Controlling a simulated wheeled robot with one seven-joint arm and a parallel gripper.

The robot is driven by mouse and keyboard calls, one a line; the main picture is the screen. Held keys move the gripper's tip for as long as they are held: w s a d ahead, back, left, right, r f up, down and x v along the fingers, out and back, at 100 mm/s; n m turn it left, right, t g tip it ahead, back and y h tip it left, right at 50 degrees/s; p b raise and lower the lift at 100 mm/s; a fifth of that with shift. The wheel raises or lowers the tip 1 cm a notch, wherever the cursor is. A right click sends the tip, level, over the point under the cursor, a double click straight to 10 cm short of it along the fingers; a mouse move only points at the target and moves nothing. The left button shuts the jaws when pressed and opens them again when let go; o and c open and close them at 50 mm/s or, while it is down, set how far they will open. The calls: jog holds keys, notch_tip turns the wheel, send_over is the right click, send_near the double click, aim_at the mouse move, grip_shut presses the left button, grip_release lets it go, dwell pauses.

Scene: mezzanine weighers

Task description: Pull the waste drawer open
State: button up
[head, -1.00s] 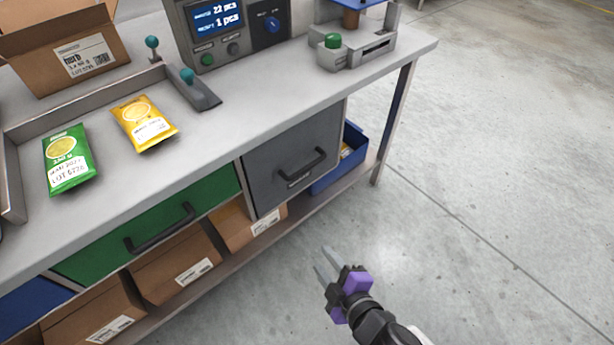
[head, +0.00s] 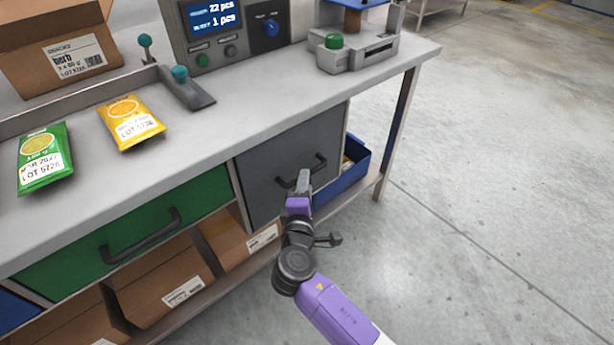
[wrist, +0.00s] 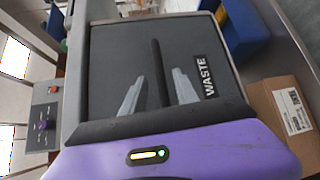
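The waste drawer (head: 262,185) is the grey front under the right end of the bench, and it looks closed. In the wrist view the drawer (wrist: 110,60) carries a WASTE label (wrist: 206,78). Its dark bar handle (wrist: 156,60) runs upright in that view; in the head view the handle (head: 318,164) is partly hidden by my gripper. My gripper (head: 304,176) is in front of the handle. In the wrist view my gripper's (wrist: 158,88) two fingers are apart, one on each side of the handle, with gaps showing. I cannot tell how deep they reach.
A green drawer (head: 75,252) is to the left. Cardboard boxes (head: 160,285) and a blue bin (head: 345,178) stand on the lower shelf. The bench top (head: 190,145) overhangs the drawer. The floor (head: 470,200) to the right is clear.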

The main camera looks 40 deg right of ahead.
jog(key=shift+x, duration=2.2)
jog(key=shift+c, duration=0.3)
grip_shut()
